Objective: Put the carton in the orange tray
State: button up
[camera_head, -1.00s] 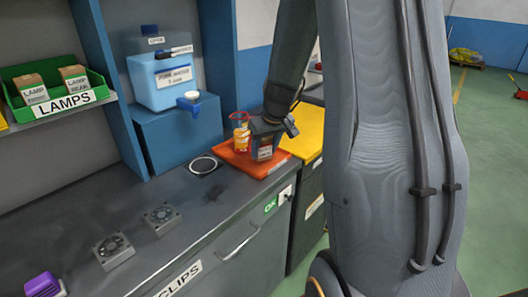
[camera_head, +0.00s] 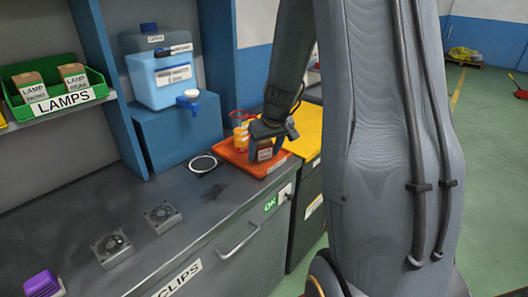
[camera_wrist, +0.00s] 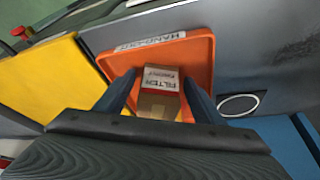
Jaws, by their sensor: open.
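In the wrist view the carton (camera_wrist: 160,80) sits inside the raised rim of the orange tray (camera_wrist: 203,55). My gripper (camera_head: 265,143) is over the tray with its fingers down on either side of the carton. In the wrist view my gripper (camera_wrist: 159,84) is open, with the carton between its two blue-grey fingers. The carton's lower part is partly hidden by the gripper body there.
A yellow surface (camera_head: 303,130) adjoins the tray's right side. A blue water canister (camera_head: 163,80) stands on a blue block behind. Two small fans (camera_head: 113,248) lie on the grey counter, otherwise largely clear nearby.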

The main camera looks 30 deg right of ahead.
jog(key=b+v, duration=0.2)
jog(key=v, duration=1)
jog(key=s+a+f+g, duration=0.1)
jog(key=s+a+f, duration=0.4)
jog(key=s+a, duration=0.3)
jog(key=s+a+f+g, duration=0.2)
jog(key=s+a+f, duration=0.3)
jog(key=s+a, duration=0.4)
jog(key=shift+f+g, duration=0.3)
jog(key=shift+f, duration=0.1)
jog(key=shift+a, duration=0.1)
